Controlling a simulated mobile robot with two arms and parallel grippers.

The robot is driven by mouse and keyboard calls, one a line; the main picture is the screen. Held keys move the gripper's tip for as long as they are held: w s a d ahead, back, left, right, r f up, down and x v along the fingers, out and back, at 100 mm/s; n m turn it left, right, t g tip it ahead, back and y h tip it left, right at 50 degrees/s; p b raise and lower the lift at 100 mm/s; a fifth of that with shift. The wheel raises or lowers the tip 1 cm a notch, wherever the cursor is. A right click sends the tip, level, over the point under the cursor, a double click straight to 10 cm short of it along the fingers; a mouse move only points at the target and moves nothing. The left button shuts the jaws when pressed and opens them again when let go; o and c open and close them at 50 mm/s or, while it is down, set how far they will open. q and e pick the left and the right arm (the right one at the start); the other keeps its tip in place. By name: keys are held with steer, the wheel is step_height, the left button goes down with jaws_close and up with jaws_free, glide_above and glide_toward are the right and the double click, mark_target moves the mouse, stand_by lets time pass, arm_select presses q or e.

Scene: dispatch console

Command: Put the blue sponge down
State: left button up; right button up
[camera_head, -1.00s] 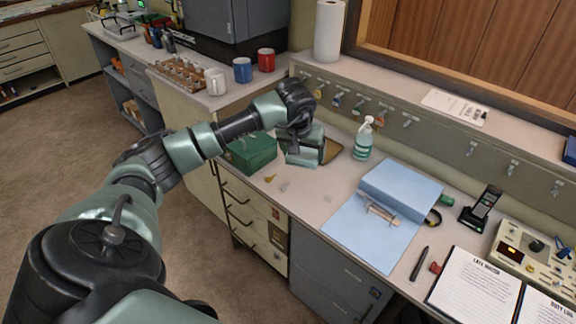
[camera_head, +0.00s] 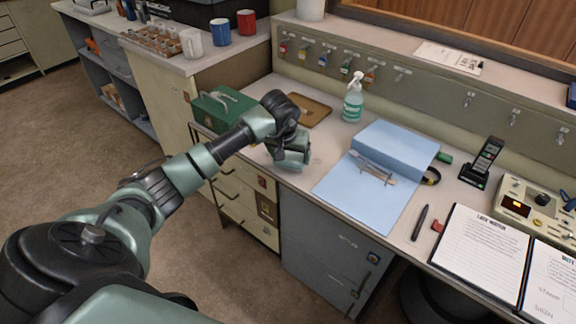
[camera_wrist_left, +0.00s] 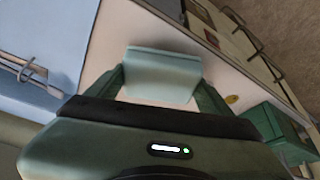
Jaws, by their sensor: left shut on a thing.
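The blue sponge (camera_wrist_left: 160,72) is a pale blue-teal block between the two fingers of my left gripper in the left wrist view. My left gripper (camera_head: 292,156) is shut on it, over the front part of the desk (camera_head: 318,172). In the head view the gripper hides most or all of the sponge. I cannot tell whether the sponge touches the desk. My right gripper is not in view.
A green box (camera_head: 222,108) stands left of the gripper, a brown board (camera_head: 308,112) behind it. A spray bottle (camera_head: 353,98) stands behind, right. Bare desk lies between gripper and binder.

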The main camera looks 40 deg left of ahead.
mark_target(289, 163)
arm_select(q)
step_height(289, 163, down, 3)
steer(key=shift+b, duration=0.6)
steer(key=shift+r, duration=0.1)
steer(key=shift+f, duration=0.25)
steer(key=o, duration=1.3)
steer(key=shift+s, duration=0.1)
steer(key=shift+c, duration=0.2)
steer(key=shift+f, duration=0.1)
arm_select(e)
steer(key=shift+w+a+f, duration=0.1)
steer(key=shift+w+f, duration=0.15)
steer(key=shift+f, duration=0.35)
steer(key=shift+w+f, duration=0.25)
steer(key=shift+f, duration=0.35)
arm_select(q)
steer(key=shift+a+f, duration=0.1)
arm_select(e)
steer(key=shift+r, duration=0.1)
